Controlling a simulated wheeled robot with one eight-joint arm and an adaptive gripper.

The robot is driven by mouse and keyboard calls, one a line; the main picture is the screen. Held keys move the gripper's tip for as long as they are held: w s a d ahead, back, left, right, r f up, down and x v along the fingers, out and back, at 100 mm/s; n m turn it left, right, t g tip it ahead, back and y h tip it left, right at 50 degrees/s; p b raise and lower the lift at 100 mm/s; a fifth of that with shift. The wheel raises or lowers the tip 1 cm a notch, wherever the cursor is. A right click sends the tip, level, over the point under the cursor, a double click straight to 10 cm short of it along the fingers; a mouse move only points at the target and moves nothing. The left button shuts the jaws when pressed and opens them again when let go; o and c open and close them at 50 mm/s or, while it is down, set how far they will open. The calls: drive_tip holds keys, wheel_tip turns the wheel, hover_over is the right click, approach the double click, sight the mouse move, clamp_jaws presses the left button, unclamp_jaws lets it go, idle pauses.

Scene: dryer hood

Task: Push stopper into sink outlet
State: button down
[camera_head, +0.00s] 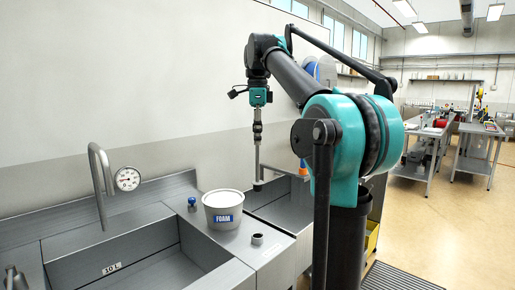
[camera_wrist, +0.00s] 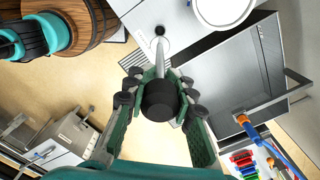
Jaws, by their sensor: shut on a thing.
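My gripper (camera_head: 257,130) is shut on a long grey rod (camera_head: 257,155) that hangs upright. The rod has a dark lower end (camera_head: 258,186), seen in front of the right sink (camera_head: 284,208) and above it in the picture. In the wrist view my fingers close around the rod's black round top (camera_wrist: 160,100), and its grey shaft (camera_wrist: 159,58) runs away from the camera. A short grey pipe with a dark opening (camera_head: 257,239) stands on the counter. I cannot tell which part is the stopper, and no outlet inside the sinks shows.
A white-lidded FOAM bucket (camera_head: 223,210) stands on the counter between the sinks. A small blue-topped item (camera_head: 192,202) is beside it. A curved tap (camera_head: 99,180) and a round gauge (camera_head: 127,178) are at the left sink (camera_head: 160,272).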

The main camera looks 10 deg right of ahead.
drive_tip(key=shift+r, duration=2.5)
drive_tip(key=shift+s, duration=0.1)
